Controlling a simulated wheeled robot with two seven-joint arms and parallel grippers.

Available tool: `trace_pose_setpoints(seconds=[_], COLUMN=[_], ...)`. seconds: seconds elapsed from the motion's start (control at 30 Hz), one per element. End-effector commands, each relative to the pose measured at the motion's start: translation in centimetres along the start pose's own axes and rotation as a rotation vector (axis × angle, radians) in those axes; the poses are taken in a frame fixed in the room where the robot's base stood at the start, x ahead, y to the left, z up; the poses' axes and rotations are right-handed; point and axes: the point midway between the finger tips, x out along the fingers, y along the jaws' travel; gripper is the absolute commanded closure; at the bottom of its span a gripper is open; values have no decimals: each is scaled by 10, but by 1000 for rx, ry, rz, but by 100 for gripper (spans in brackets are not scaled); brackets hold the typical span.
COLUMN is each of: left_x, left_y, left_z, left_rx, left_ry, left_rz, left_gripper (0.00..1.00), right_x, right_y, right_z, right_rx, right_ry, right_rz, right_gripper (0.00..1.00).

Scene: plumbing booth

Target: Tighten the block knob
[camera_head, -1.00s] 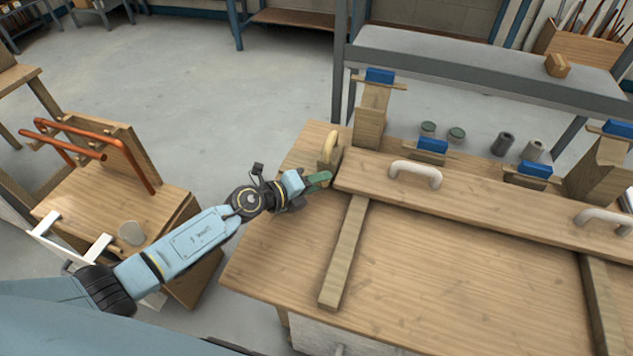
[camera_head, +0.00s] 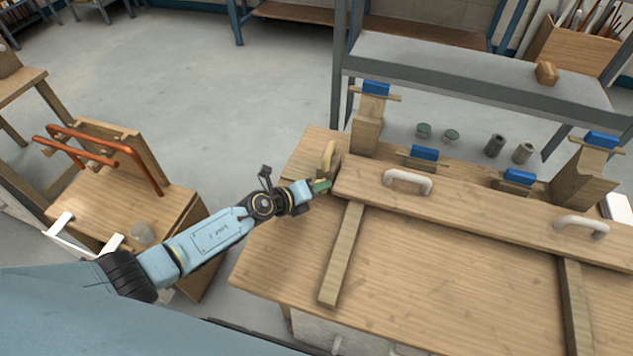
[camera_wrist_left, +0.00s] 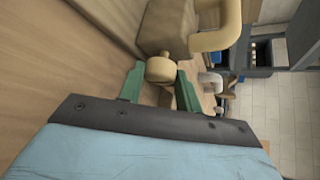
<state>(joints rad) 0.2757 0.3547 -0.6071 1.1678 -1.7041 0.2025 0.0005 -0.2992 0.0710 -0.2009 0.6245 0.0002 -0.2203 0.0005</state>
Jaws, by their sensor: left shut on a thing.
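My left gripper (camera_head: 321,186) is at the left end of the long board, low beside a small wooden block with a pale curved handle (camera_head: 328,155). In the left wrist view, the gripper's green fingers (camera_wrist_left: 160,78) stand on either side of a pale round knob (camera_wrist_left: 160,69) and are shut on it. The knob sits on the face of the wooden block (camera_wrist_left: 163,25). The knob is hidden in the head view. My right gripper is not in view.
The long board (camera_head: 470,208) with white handles (camera_head: 408,180) lies across the workbench (camera_head: 440,280). Wooden stands with blue tops (camera_head: 376,89) are behind it. A grey shelf (camera_head: 460,75) is at the back. A wooden stand with orange pipes (camera_head: 105,146) is at left.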

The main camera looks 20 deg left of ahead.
Motion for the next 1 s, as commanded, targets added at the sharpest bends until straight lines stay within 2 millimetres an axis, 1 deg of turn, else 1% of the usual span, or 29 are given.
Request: trace_pose_setpoints(seconds=[0.3,0.33,0.4,0.67,0.77,0.87,1.0], left_x=[0,0,0,0,-6,-20,-50], left_y=[0,0,0,0,0,0,-2], left_z=[-1,-1,-1,0,0,1,1], left_rx=[5,5,5,4,4,5,4], left_ry=[1,1,1,0,0,0,1], left_rz=[2,2,2,2,3,5,5], left_gripper=[89,65,57,57,57,57,57], right_x=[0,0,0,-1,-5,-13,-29], right_y=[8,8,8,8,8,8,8], right_z=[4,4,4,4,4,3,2], right_rx=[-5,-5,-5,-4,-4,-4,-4], right_ry=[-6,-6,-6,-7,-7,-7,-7], right_rz=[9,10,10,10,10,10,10], right_gripper=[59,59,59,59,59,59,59])
